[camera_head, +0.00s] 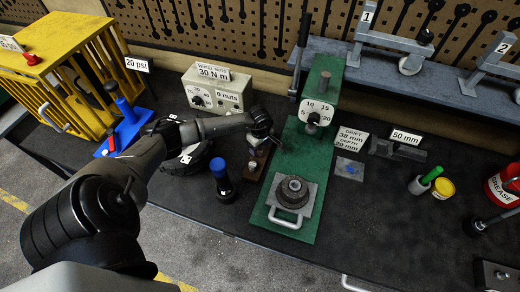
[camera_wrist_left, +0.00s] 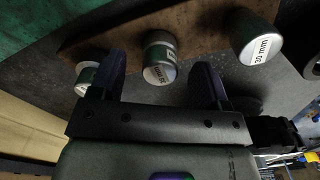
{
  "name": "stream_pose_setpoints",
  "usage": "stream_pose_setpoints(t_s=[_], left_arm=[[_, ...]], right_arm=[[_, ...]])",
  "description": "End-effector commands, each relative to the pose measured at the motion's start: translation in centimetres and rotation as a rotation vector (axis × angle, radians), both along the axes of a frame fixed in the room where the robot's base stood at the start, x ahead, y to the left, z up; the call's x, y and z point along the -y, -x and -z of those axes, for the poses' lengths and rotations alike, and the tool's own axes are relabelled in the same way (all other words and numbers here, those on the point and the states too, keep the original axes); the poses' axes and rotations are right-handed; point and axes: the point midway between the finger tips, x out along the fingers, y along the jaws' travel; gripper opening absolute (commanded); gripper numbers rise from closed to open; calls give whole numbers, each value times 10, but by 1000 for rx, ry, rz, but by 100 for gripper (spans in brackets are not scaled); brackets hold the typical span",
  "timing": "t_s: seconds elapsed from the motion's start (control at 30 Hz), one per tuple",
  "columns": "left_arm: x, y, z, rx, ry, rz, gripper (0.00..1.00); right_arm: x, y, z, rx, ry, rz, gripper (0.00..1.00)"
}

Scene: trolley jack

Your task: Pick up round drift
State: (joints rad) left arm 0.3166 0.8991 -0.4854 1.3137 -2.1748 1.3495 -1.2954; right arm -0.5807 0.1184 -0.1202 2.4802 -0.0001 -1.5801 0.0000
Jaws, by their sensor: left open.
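Several short metal round drifts stand on a brown wooden board (camera_head: 252,190), mostly hidden by my arm in the head view. In the left wrist view I see a left drift (camera_wrist_left: 88,72), a middle drift (camera_wrist_left: 159,60) and a right drift (camera_wrist_left: 258,40) labelled 30 mm. The middle label is too small to read surely. My left gripper (camera_head: 268,140) is open above the board. In the left wrist view its two fingers (camera_wrist_left: 162,80) appear either side of the middle drift, with nothing gripped. I cannot tell the remaining height. My right gripper is not seen.
A green press (camera_head: 309,150) stands to the right, with a hub on its plate (camera_head: 291,205). A wheel-nut box (camera_head: 217,90) is behind. The bench right of the press front is clear.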

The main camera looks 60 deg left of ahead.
Motion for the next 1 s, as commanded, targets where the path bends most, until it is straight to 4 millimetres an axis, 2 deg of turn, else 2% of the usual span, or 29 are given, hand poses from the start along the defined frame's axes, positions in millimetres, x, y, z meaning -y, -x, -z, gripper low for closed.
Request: stream_pose_setpoints(t_s=[0.2,0.53,1.0], left_arm=[[0,0,22,0,2,-2,70],[0,0,25,0,0,0,69],[0,0,25,0,0,0,24]], right_arm=[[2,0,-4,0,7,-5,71],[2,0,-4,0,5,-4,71],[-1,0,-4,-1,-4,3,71]])
